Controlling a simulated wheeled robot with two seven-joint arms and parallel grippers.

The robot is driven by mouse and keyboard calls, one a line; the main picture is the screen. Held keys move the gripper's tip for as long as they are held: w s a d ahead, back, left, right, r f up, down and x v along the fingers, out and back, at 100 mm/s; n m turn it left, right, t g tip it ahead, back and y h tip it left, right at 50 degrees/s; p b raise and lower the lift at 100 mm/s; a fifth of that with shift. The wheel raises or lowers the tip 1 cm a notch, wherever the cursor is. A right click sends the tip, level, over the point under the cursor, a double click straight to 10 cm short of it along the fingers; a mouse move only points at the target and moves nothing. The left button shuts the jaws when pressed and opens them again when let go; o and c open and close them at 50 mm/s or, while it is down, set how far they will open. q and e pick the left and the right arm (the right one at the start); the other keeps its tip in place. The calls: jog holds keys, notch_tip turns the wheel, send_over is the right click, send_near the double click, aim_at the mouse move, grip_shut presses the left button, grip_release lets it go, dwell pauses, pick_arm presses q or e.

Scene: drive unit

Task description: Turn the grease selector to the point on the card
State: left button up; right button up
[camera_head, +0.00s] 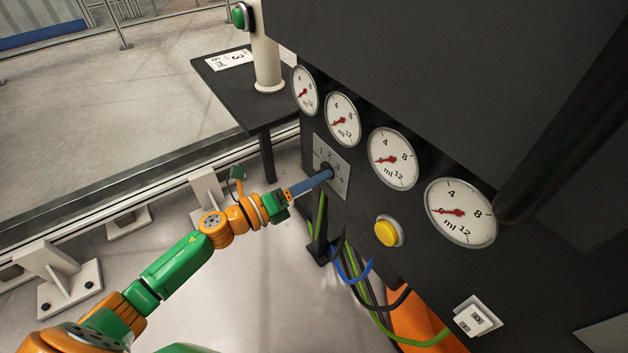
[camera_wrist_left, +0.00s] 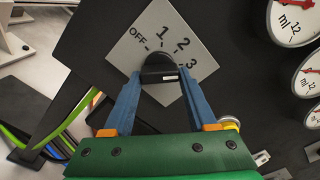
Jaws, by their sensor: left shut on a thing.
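The grease selector is a black knob (camera_wrist_left: 160,66) on a pale square plate (camera_head: 336,157) marked OFF, 1, 2, 3 and 4, on the dark panel. The plate also shows in the left wrist view (camera_wrist_left: 150,36), tilted, with the 4 hidden. My left gripper (camera_head: 325,175) has its blue fingers on either side of the knob, shut on it. The left wrist view shows both fingertips (camera_wrist_left: 158,78) at the knob. I cannot tell which mark the knob points to. The white card (camera_head: 229,60) lies on a small dark table and carries a 3 and what looks like 6 ml.
Several round ml gauges (camera_head: 392,158) with red needles line the panel above the selector. A yellow button (camera_head: 388,233) and a white switch (camera_head: 477,318) are lower right. Cables (camera_head: 372,295) hang below. A post with a green button (camera_head: 240,16) stands on the small table (camera_head: 250,100).

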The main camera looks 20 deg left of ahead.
jog(key=shift+r, duration=0.1)
dwell(0.4)
pick_arm(q)
jog(key=o, duration=1.4)
jog(key=shift+c, duration=0.2)
jog(key=v, duration=0.7)
pick_arm(e)
jog(key=shift+s+f, duration=0.15)
jog(key=shift+f, duration=0.45)
